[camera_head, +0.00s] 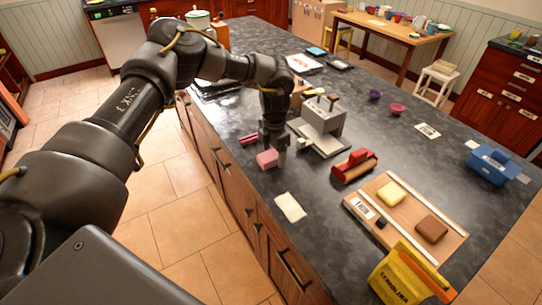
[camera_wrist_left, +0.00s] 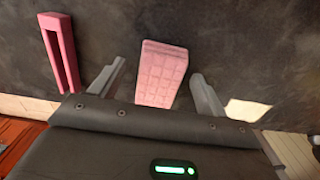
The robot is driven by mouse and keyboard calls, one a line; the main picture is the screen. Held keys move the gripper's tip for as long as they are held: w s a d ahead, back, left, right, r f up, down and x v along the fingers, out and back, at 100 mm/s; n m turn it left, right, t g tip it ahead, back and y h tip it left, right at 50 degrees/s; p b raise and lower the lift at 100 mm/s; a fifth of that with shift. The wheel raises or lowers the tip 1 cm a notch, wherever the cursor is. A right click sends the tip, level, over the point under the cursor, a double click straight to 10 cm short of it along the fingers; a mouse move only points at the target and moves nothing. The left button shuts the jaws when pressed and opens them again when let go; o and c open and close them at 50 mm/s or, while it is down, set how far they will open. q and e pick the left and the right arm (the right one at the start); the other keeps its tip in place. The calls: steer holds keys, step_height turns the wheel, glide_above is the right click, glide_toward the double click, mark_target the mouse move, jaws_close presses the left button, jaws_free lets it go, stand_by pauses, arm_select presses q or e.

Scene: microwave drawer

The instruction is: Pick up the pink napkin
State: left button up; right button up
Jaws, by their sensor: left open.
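The pink napkin (camera_head: 267,159) is a small folded block with a grid pattern, lying on the dark countertop near its left edge. In the left wrist view the napkin (camera_wrist_left: 161,73) lies between the two fingers of my left gripper (camera_wrist_left: 150,85), with a gap on each side. In the head view my left gripper (camera_head: 276,150) points down at the napkin and partly covers it. The gripper is open and holds nothing. My right gripper is not in view.
A pink-red bracket-like object (camera_wrist_left: 60,55) lies left of the napkin in the wrist view. A cream cloth (camera_head: 290,207) lies nearer on the counter. A grey device (camera_head: 320,125), a red object (camera_head: 354,166) and a wooden board (camera_head: 448,236) stand to the right.

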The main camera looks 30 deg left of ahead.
mark_target(275, 153)
arm_select(q)
steer(key=shift+c, duration=0.2)
steer(key=c, duration=1)
steer(key=shift+r, duration=0.15)
steer(key=shift+r+b, duration=0.2)
steer(key=shift+b, duration=0.15)
step_height(275, 153, up, 2)
steer(key=shift+w+d+r+b, duration=0.1)
steer(key=shift+d+r+b, duration=0.1)
steer(key=shift+b, duration=0.7)
steer(key=d+r+b, duration=0.3)
steer(key=d+r, duration=0.7)
steer(key=d, duration=0.3)
steer(key=shift+w+d, duration=0.25)
steer(key=shift+d, duration=0.15)
